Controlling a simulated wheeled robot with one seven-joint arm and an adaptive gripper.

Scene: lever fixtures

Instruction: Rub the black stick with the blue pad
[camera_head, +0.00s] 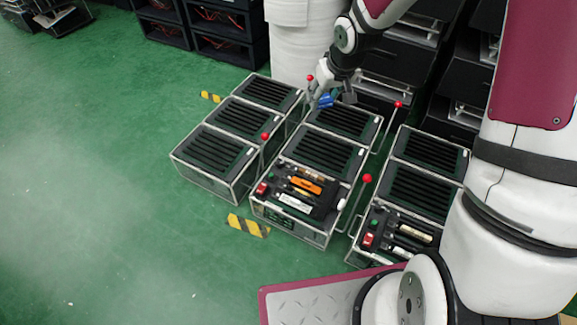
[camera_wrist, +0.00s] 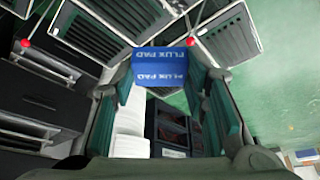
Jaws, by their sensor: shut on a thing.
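The blue pad (camera_head: 326,101) is held by my gripper (camera_head: 335,96) above the far end of the middle row of cases. In the wrist view, the blue pad (camera_wrist: 160,68), lettered FLUX PAD, sits between the two fingers of my gripper (camera_wrist: 160,88), which is shut on it. I cannot clearly single out the black stick. Several small sticks and tools, among them an orange one (camera_head: 305,185), lie in the black front tray of the middle case (camera_head: 290,222), well below and nearer than my gripper.
Clear-walled cases with black slatted tops stand in three rows. Upright levers with red knobs (camera_head: 367,178) stand between the rows. A white cylinder (camera_head: 297,50) and black racks (camera_head: 225,48) are behind. Open green floor (camera_head: 90,190) lies to the left.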

